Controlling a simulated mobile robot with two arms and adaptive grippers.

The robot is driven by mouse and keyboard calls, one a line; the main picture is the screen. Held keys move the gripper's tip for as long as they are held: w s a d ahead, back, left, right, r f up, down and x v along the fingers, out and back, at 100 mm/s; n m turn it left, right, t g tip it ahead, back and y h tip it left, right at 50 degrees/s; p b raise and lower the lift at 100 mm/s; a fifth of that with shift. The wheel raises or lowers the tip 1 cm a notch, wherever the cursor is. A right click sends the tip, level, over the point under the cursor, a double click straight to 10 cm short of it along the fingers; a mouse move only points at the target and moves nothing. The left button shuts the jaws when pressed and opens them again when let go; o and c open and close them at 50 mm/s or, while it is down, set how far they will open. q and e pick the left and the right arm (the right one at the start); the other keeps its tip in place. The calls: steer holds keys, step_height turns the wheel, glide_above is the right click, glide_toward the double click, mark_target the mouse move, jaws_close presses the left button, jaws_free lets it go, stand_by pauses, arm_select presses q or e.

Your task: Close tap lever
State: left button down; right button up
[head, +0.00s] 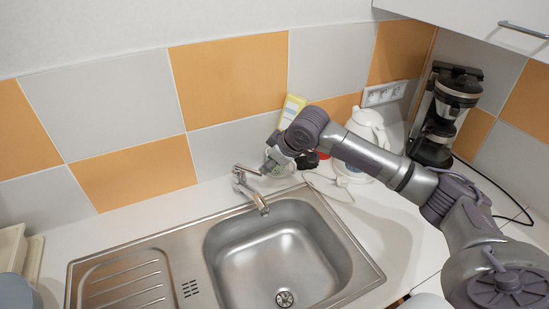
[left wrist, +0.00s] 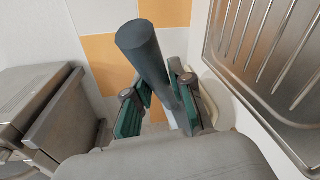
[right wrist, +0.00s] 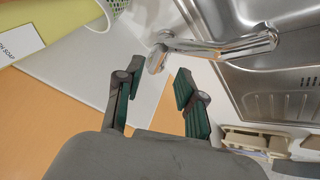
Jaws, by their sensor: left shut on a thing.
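The chrome tap (head: 250,190) stands behind the sink basin, its spout pointing over the basin. Its small lever (head: 246,170) is on top, pointing toward my right gripper. My right gripper (head: 275,160) is just right of the lever, partly hidden by its own wrist. In the right wrist view the tap (right wrist: 225,46) lies just beyond the fingertips. The lever end (right wrist: 156,60) shows ahead of the gap between the open, empty fingers (right wrist: 159,75); I cannot tell whether they touch. My left gripper (left wrist: 158,98) is shut on a dark grey cylinder (left wrist: 143,52), away from the tap.
The steel sink (head: 345,225) has a ribbed drainboard at left. A yellow-green bottle (head: 292,106), a white kettle (head: 368,124) and a coffee maker (head: 447,115) stand along the back wall. A beige rack (head: 12,248) is at far left. The counter left of the tap is clear.

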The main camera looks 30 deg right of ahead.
steer(key=shift+v, duration=1.65)
steer(key=shift+s+f, duration=0.1)
steer(key=shift+s, duration=0.05)
